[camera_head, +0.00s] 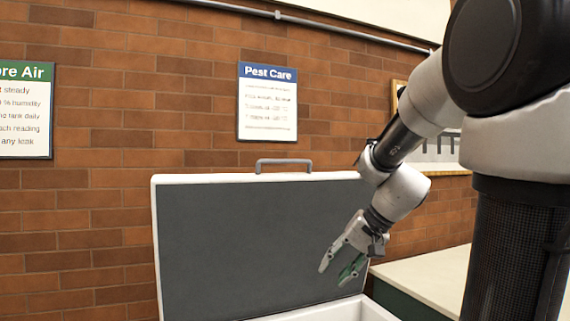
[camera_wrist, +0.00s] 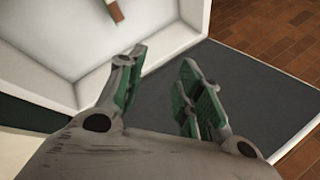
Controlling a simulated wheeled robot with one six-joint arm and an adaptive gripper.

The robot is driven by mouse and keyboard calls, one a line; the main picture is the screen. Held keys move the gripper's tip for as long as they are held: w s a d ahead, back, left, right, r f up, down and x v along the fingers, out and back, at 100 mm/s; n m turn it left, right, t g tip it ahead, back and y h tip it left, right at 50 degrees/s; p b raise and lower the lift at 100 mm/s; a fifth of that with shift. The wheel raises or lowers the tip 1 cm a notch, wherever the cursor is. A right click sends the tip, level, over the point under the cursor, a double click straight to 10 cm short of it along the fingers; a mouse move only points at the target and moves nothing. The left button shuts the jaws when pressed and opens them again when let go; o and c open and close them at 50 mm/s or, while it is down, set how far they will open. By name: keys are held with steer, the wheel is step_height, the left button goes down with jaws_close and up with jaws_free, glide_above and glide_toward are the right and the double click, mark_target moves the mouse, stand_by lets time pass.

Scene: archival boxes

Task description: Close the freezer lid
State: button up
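The freezer lid (camera_head: 250,240) stands raised, its dark grey inner face toward me and a grey handle (camera_head: 284,163) on its top edge. Its grey face also shows in the wrist view (camera_wrist: 250,85). The white freezer body (camera_head: 345,311) is cut off at the bottom of the head view; its white inside (camera_wrist: 60,45) shows in the wrist view with a small brown and white object (camera_wrist: 115,10) in it. My gripper (camera_head: 335,272) is in front of the lid's right part, above the opening. Its fingers (camera_wrist: 155,90) are apart with nothing between them.
A pale-topped counter (camera_head: 430,278) with a dark green side is right of the freezer. A brick wall with a Pest Care sign (camera_head: 267,102) and another sign (camera_head: 25,110) is behind the lid.

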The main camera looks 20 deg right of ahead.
steer(key=w+d+r+m+t+y, duration=0.1)
steer(key=w+r+m+t, duration=0.1)
steer(key=w+r, duration=0.3)
steer(key=w+r+m+t+y, duration=0.1)
steer(key=w+r+t, duration=0.2)
steer(key=w, duration=0.5)
steer(key=m+t, duration=0.3)
steer(key=t, duration=0.3)
glide_toward(287, 161)
steer(key=w, duration=0.3)
steer(key=shift+y, duration=0.3)
steer(key=x, duration=0.8)
steer(key=shift+a+f, duration=0.1)
steer(key=shift+a, duration=0.3)
steer(key=shift+s, duration=0.1)
jaws_close()
